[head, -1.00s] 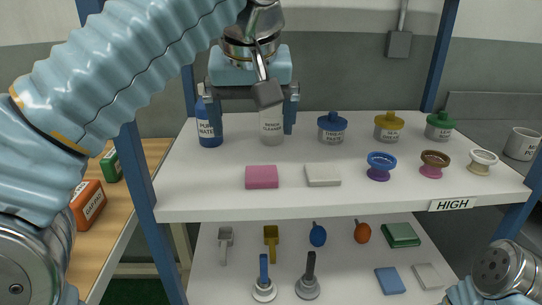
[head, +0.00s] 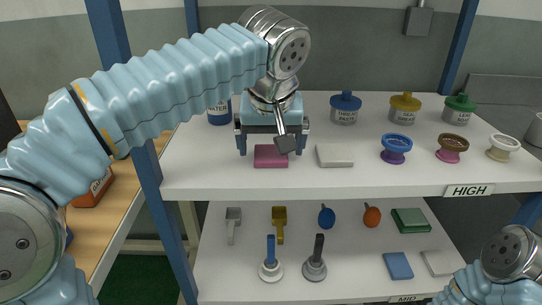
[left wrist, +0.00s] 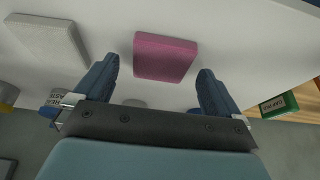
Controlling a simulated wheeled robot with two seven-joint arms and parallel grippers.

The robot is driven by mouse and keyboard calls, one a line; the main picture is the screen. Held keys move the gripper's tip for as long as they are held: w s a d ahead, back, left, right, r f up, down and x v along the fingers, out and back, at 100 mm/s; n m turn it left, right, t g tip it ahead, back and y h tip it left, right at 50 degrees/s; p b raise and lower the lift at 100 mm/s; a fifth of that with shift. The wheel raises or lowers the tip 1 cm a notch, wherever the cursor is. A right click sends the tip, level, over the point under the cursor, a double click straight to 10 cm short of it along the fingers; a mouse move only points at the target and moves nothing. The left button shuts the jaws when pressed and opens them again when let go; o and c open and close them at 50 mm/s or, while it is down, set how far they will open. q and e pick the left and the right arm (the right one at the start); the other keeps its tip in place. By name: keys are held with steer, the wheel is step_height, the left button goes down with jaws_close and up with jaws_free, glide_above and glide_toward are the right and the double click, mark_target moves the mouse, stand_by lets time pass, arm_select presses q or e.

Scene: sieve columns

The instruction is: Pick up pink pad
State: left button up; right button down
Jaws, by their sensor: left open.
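The pink pad (head: 268,157) lies flat near the front edge of the white top shelf (head: 400,184). My left gripper (head: 271,150) is open and empty, above and just behind the pad in the head view. In the left wrist view the pad (left wrist: 164,57) lies beyond and between the two spread fingers (left wrist: 155,90), apart from both. Part of the pad's right side in the head view is covered by a dark part of my gripper. My right arm shows at the lower right of the head view, but its gripper is not seen.
A white pad (head: 335,156) lies to the right of the pink one. Blue (head: 345,107), yellow (head: 404,108) and green-lidded (head: 459,109) jars stand behind, with small stands at right. A bottle (head: 219,112) stands at back left. The lower shelf holds scoops, brushes and pads.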

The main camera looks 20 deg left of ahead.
arm_select(q)
steer(key=shift+w+f, duration=0.1)
steer(key=shift+f, duration=0.25)
steer(key=c, duration=1.1)
steer(key=shift+r, duration=0.15)
step_height(320, 180, up, 3)
steer(key=shift+r+p, duration=0.15)
steer(key=shift+p, duration=0.15)
steer(key=s+d+r, duration=0.9)
steer(key=d, duration=0.1)
steer(key=shift+s+r, duration=0.25)
steer(key=shift+s, duration=0.1)
